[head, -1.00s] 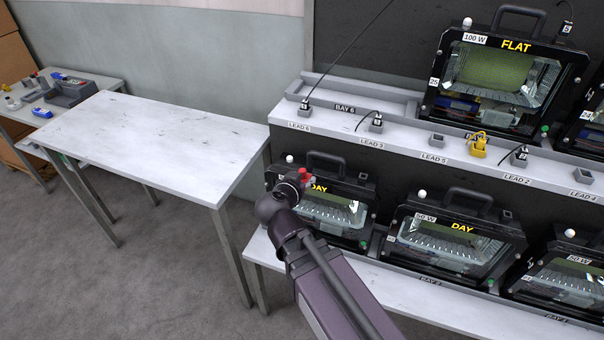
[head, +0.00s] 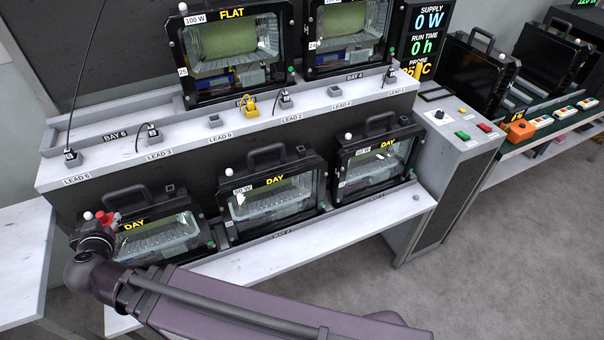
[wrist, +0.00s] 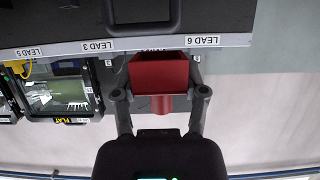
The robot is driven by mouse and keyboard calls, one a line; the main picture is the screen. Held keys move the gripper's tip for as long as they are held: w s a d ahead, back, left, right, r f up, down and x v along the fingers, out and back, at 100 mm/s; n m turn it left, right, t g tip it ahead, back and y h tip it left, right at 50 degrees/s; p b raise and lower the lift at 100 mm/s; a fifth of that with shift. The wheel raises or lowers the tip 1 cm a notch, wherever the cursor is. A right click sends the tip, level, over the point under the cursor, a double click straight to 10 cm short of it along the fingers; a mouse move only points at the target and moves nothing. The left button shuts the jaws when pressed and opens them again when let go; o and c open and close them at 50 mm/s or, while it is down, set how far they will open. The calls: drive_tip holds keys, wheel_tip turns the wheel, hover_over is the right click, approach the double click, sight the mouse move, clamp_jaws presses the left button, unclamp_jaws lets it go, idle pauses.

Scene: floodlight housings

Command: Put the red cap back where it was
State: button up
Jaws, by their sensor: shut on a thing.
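The red cap (head: 104,217) is in my gripper (head: 101,226), at the upper left corner of the left floodlight housing (head: 158,235) on the lower shelf. In the wrist view the cap (wrist: 158,78) sits between the two fingers of my gripper (wrist: 159,88), which is shut on it. The cap shows a wide square part and a narrower round stub. I cannot tell whether it touches the housing behind it. The lower housings carry white knobs at their upper left and green ones at their lower right.
Two more housings stand along the lower shelf, the middle one (head: 272,197) and the right one (head: 378,165). Above is a ledge (head: 185,141) with labelled leads and sockets. A control cabinet (head: 445,150) stands right. A pale table (head: 22,255) is at left.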

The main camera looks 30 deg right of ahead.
sight(99, 213)
drive_tip(key=shift+r+p, duration=1.3)
drive_tip(key=shift+r, duration=0.45)
drive_tip(key=shift+s+f, duration=0.1)
